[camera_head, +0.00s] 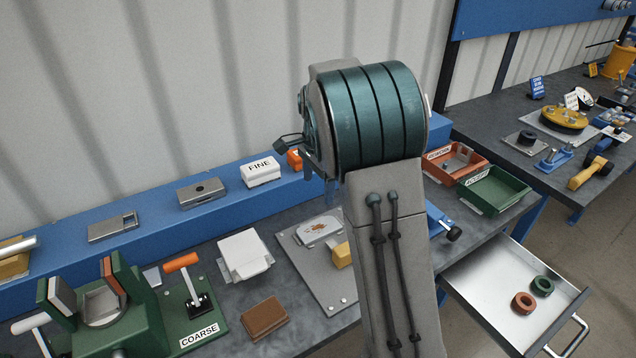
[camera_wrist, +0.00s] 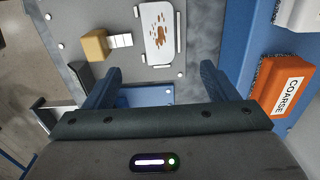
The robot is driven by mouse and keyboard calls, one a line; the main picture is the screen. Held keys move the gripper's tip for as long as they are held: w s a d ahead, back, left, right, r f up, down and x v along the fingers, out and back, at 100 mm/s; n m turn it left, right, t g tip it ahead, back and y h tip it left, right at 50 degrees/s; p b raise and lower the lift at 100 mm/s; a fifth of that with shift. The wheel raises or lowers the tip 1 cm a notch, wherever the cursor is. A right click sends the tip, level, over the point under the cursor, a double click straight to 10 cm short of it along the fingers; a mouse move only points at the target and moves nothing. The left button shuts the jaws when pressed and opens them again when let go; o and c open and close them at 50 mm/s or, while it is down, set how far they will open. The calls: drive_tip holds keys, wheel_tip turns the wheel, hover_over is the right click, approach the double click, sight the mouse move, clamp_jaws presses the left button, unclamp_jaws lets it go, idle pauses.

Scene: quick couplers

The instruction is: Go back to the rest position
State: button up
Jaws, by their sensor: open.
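My gripper (camera_wrist: 160,72) is open in the wrist view. Its two blue fingers stand wide apart with nothing between them. They are over a grey board (camera_wrist: 205,25), which carries a pale plate with brown stains (camera_wrist: 160,32) and a yellow block (camera_wrist: 95,47). A blue part lies beyond the gap between the fingers. In the head view my raised arm stands in the middle and mostly hides the gripper. The same board (camera_head: 301,262) lies on the bench just left of the arm.
An orange COARSE block (camera_wrist: 282,88) and a white FINE block (camera_head: 261,172) sit on the blue ledge. A green clamp fixture (camera_head: 120,320) stands at lower left. Red (camera_head: 455,162) and green (camera_head: 493,190) bins are at right. An open drawer (camera_head: 490,290) holds two rings.

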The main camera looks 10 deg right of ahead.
idle(0.3)
drive_tip(key=s+r+n+t, duration=0.1)
drive_tip(key=s+r+n, duration=0.2)
drive_tip(key=s+n, duration=0.4)
drive_tip(key=s+r+n+t, duration=0.2)
drive_tip(key=s+n, duration=0.5)
drive_tip(key=s, duration=1.4)
drive_tip(key=shift+r+n, duration=0.3)
drive_tip(key=shift+r, duration=0.1)
